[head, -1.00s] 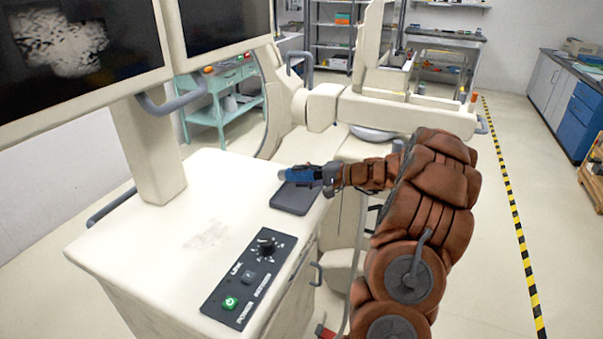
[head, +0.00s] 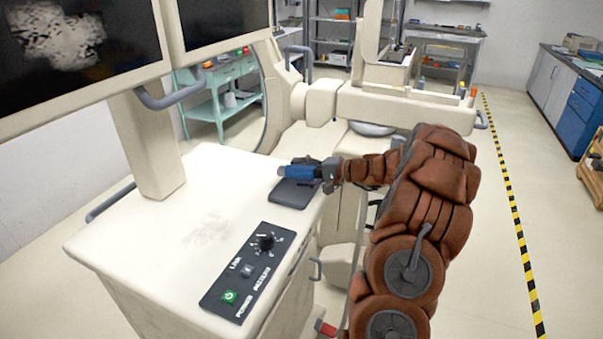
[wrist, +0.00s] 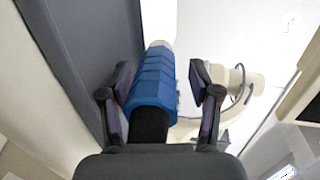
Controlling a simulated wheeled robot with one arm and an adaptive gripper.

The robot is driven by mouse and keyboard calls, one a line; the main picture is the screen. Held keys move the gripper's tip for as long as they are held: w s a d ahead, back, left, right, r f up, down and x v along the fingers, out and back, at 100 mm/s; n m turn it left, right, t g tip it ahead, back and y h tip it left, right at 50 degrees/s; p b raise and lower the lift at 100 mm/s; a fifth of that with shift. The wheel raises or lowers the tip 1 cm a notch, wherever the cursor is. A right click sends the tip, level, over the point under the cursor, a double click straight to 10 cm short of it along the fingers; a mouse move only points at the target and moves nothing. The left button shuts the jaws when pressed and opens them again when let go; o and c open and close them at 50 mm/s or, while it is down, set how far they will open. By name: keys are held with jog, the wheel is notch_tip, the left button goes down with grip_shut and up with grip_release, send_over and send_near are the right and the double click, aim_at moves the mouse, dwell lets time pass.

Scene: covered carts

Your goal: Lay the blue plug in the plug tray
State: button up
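The blue plug (head: 298,171) lies on its side at the dark grey plug tray (head: 289,194), over its far part, with its pale tip pointing left. In the wrist view the plug (wrist: 153,78) runs forward between my fingers, its black rear end toward the palm. My gripper (head: 312,171) is open around the plug. In the wrist view my gripper (wrist: 160,85) shows a clear gap between the right finger and the plug; the left finger is close beside it. The tray (wrist: 85,35) shows along the left there. Contact beneath the plug is hidden.
The tray sits on the right edge of a cream cart top (head: 200,200). A black control panel (head: 249,271) with a knob lies nearer. Monitors (head: 75,50) stand at the left on a post. Cream machine arms (head: 400,108) rise behind my arm.

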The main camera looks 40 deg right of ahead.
jog(key=shift+o, duration=0.2)
jog(key=shift+s, duration=0.1)
jog(key=v, duration=1.2)
dwell(0.5)
